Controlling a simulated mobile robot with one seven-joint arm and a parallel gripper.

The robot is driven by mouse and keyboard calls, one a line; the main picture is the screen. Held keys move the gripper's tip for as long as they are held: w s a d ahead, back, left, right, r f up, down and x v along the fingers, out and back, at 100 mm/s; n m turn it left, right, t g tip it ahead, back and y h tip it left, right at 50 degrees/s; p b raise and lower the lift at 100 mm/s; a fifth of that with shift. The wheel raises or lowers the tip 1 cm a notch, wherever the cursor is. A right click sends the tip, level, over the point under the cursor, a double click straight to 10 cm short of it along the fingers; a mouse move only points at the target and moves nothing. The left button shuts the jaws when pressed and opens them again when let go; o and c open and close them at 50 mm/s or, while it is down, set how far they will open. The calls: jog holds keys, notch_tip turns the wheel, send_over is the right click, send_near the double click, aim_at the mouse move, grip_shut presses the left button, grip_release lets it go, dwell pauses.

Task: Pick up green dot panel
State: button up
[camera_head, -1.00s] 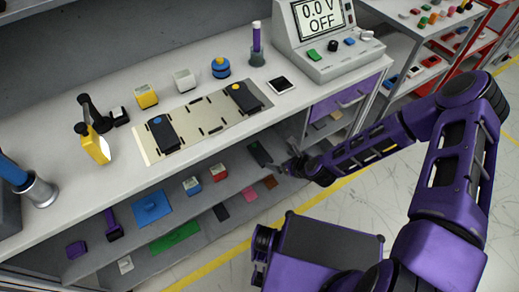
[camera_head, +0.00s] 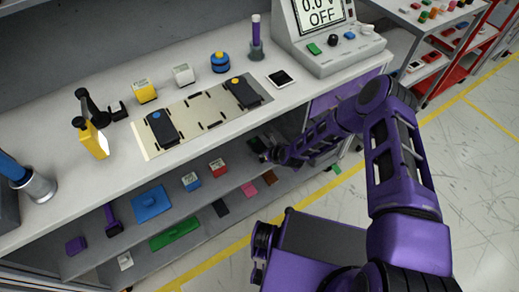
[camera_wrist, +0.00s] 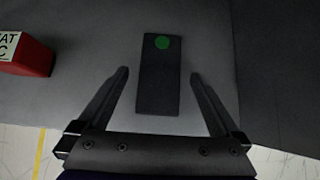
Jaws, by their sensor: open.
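The green dot panel (camera_wrist: 160,90) is a dark rectangular plate with a green dot near its far end. In the wrist view it lies flat on the grey shelf. My gripper (camera_wrist: 159,74) is open, with one finger on each side of the panel and a visible gap to both of its long edges. Whether the fingertips are level with the panel or above it I cannot tell. In the head view my gripper (camera_head: 268,156) reaches in at the right part of the shelf below the worktop and hides most of the panel there.
A red box with a white label (camera_wrist: 25,55) stands left of the panel in the wrist view. The worktop (camera_head: 55,135) overhangs the shelf. Two dark panels with blue (camera_head: 162,129) and yellow (camera_head: 243,92) dots lie on a plate on the worktop.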

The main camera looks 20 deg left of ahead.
jog(key=shift+x, duration=0.8)
jog(key=shift+c, duration=0.2)
jog(key=c, duration=1.4)
jog(key=shift+o, duration=0.2)
jog(key=shift+r, duration=0.1)
